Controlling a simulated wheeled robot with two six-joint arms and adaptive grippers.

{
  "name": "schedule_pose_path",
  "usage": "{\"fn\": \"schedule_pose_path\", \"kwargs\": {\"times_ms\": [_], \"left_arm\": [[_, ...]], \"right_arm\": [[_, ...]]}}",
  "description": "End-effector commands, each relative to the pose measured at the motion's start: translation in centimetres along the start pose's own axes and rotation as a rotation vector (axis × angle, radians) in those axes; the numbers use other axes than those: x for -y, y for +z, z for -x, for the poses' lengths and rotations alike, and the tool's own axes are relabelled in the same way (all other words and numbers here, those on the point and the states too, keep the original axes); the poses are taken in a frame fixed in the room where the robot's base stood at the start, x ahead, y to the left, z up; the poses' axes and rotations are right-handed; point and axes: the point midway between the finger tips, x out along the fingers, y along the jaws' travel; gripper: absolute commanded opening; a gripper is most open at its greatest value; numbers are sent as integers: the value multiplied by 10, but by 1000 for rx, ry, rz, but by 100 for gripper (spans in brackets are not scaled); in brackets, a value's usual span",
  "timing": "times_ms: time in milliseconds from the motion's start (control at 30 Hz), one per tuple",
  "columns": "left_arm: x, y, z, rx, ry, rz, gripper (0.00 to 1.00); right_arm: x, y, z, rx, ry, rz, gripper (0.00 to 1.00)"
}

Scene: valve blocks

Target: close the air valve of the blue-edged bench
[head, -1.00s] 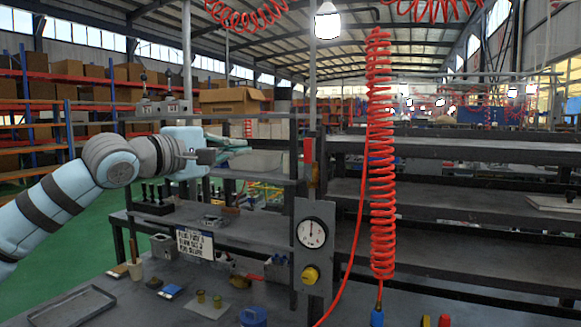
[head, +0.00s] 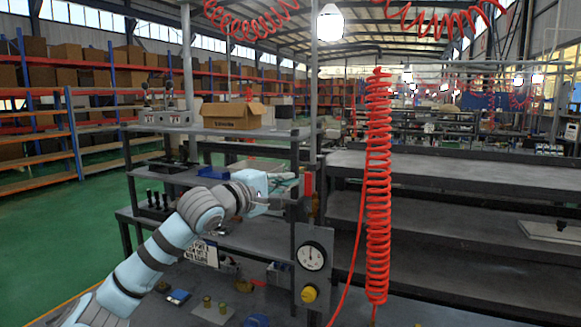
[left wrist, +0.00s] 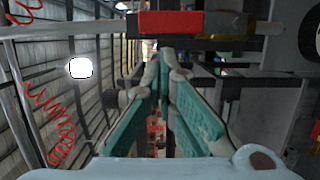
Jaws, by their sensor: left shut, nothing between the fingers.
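A valve with a red handle (head: 308,184) and a brass-coloured body (head: 315,207) sits on the post above the gauge panel. The handle lies along the post, upright in the head view. In the left wrist view the red handle (left wrist: 172,22) and brass body (left wrist: 232,25) run across the top. My left gripper (head: 292,182) is just left of the handle, apart from it as far as I can tell. Its teal fingers (left wrist: 165,68) are shut and empty, below the handle in the wrist picture. I cannot make out a blue edge on this bench (head: 255,240). My right gripper is out of view.
A panel with a round gauge (head: 311,256) and yellow knob (head: 309,294) is below the valve. A red coiled hose (head: 378,185) hangs to the right. An upper shelf (head: 225,130) carries a cardboard box (head: 232,115). Green floor (head: 60,225) is clear at left.

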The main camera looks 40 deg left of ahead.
Motion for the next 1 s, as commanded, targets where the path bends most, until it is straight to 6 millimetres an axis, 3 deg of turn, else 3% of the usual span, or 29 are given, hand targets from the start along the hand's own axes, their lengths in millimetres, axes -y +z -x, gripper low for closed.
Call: {"fn": "schedule_pose_path", "kwargs": {"times_ms": [333,367,600,1000], "left_arm": [[1,7,-2,0,1,2,0],[0,19,-1,8,6,5,0],[-1,10,-2,2,-5,-16,0],[-3,12,-2,1,-19,-74,0]], "right_arm": [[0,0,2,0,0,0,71],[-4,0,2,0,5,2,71],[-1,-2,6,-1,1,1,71],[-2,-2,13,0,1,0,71]]}}
